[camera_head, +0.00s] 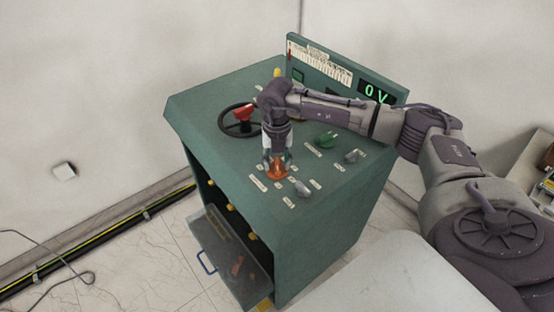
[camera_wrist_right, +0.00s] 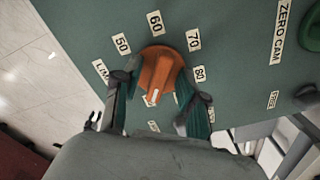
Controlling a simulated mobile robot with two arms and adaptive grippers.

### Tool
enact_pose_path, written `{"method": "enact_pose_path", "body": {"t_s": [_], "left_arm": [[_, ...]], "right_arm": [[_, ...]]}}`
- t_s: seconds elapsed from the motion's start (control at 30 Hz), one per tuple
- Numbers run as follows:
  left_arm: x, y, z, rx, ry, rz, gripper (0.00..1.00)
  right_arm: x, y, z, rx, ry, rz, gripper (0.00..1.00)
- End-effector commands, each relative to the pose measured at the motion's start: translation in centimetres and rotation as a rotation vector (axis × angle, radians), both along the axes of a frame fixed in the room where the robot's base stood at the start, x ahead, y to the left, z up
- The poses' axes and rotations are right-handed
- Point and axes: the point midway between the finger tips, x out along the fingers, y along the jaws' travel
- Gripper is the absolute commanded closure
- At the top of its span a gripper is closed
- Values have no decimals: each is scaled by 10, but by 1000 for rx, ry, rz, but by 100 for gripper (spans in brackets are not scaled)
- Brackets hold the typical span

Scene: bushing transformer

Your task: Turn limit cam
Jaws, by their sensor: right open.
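The orange limit cam knob (camera_head: 277,172) sits on the sloped green panel of the cabinet. In the right wrist view the orange knob (camera_wrist_right: 160,72) has labels 50, 60, 70 and 80 around it, and its white mark is toward the bottom of the picture. A label starting with "LIM" is partly hidden by a finger. My right gripper (camera_head: 277,158) points down over the knob. Its two fingers, also in the right wrist view (camera_wrist_right: 159,98), are open on either side of the knob; I cannot tell if they touch it. My left gripper is out of view.
The panel (camera_head: 215,95) also carries a black handwheel with a red part (camera_head: 243,114), a green knob (camera_head: 326,140) and grey knobs (camera_head: 302,188). A display (camera_head: 375,94) reads 0 V. A drawer-like flap (camera_head: 228,262) hangs open at the cabinet's front.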

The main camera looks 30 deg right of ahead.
Motion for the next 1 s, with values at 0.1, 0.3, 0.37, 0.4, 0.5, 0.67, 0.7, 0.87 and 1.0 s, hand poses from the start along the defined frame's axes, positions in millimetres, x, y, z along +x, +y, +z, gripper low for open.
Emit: {"method": "enact_pose_path", "body": {"t_s": [0.1, 0.3, 0.37, 0.4, 0.5, 0.67, 0.7, 0.87, 1.0], "left_arm": [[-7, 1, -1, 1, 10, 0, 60], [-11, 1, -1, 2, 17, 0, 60], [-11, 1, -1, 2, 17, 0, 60], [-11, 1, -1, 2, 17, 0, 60], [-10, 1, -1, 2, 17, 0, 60], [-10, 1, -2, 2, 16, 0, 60], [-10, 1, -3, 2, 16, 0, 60], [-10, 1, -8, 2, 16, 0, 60], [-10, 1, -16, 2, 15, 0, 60]], "right_arm": [[0, 0, 0, 0, 0, 0, 58], [0, 0, 0, 0, 0, 0, 85], [0, 0, 0, 0, 0, 0, 95], [0, 0, 0, 0, 0, -1, 100], [0, 0, 0, 0, 0, -1, 100], [0, 0, 0, 0, 0, 6, 100], [0, 0, 0, 0, 0, 12, 100], [0, 0, -1, 0, 0, 61, 100], [1, 0, -2, 1, -2, 145, 100]]}}
